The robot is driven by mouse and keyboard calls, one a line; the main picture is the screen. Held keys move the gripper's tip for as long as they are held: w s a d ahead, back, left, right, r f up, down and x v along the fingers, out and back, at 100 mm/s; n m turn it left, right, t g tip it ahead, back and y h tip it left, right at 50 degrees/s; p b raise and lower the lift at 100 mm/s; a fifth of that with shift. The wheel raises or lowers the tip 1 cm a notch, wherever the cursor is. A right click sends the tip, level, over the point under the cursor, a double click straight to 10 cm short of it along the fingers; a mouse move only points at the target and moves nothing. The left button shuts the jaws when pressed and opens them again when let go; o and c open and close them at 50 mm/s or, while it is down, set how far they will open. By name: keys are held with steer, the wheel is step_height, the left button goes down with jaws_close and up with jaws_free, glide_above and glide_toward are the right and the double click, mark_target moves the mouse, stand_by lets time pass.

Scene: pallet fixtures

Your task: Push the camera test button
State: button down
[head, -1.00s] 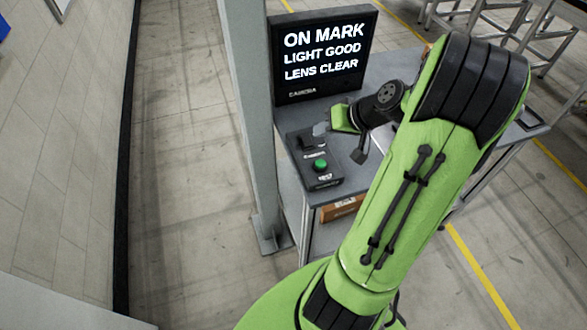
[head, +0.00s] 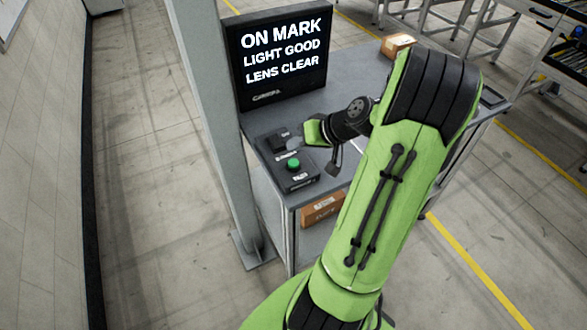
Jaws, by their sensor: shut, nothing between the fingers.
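A round green button (head: 293,164) sits on a black control box (head: 301,182) on the grey bench, in the head view. My gripper (head: 294,144) is shut and empty, pointing left from the green and black wrist. Its tip is just behind the button in the picture, and a gap shows between them. The tip is small and blurred, and I cannot tell its height above the box. A black monitor (head: 281,101) behind the box reads "ON MARK", "LIGHT GOOD", "LENS CLEAR".
A small black unit (head: 279,139) is behind the button box. A grey post (head: 205,110) stands left of the bench (head: 352,90). A cardboard box (head: 322,209) is on the shelf below, another (head: 397,45) at the back right. My arm hides part of the bench.

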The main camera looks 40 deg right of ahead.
mark_target(297, 163)
steer(key=shift+f+b, duration=0.9)
steer(key=shift+f, duration=0.65)
stand_by(0.6)
steer(key=shift+f+b, duration=0.35)
steer(key=shift+f, duration=0.05)
steer(key=shift+f+b, duration=0.45)
steer(key=shift+f, duration=0.05)
stand_by(0.5)
steer(key=shift+r, duration=0.15)
steer(key=shift+r+p, duration=0.75)
steer(key=shift+r, duration=0.05)
step_height(297, 163, up, 5)
steer(key=p, duration=0.4)
steer(key=shift+r, duration=0.1)
